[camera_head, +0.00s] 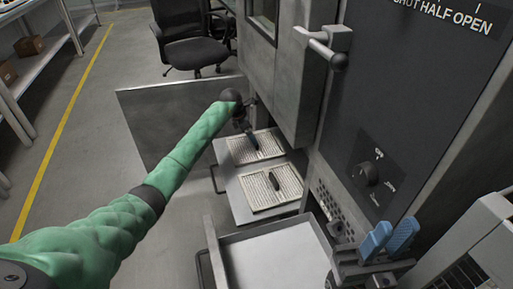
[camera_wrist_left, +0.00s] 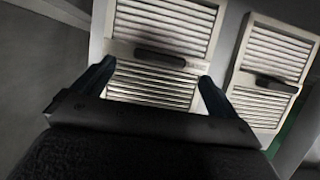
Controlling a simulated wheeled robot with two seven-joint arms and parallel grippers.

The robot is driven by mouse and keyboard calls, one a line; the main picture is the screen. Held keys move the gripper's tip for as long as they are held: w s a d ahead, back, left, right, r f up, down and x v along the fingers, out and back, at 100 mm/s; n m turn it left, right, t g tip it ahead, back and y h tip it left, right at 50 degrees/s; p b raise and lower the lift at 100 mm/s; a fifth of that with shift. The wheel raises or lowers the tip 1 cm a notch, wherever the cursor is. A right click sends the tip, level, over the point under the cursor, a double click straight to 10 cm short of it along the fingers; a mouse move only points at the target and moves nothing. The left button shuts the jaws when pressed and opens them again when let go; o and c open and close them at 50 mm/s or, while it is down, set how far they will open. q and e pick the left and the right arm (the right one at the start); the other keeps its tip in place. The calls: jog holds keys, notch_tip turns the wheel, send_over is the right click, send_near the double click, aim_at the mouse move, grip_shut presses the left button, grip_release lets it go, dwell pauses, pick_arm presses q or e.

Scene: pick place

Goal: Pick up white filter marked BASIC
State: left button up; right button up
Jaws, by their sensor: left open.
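The white filter marked BASIC (camera_wrist_left: 150,88) is a slatted panel with a dark handle across its middle, centred in the left wrist view. It appears to be the farther of two filters in the head view (camera_head: 240,152). My left gripper (camera_wrist_left: 157,71) is open, with its blue fingers either side of the handle and nothing between them; it also shows in the head view (camera_head: 252,139), over the far filter and partly hiding it. Whether it touches the filter is unclear. My right gripper (camera_head: 390,238) has two blue fingers a little apart and is empty, at the lower right.
A second white filter (camera_head: 287,190) with a dark handle lies nearer on the same pulled-out tray (camera_head: 234,199). An empty tray (camera_head: 270,255) is in front. The grey machine with a lever (camera_head: 325,45) and knob (camera_head: 369,173) stands right. Floor at left is clear.

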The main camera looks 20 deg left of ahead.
pick_arm(q)
jog(key=shift+b+x, duration=0.8)
jog(key=shift+x, duration=2.2)
jog(key=shift+w+d, duration=0.1)
jog(key=shift+w, duration=0.05)
jog(key=c, duration=1.1)
jog(key=shift+r, duration=0.15)
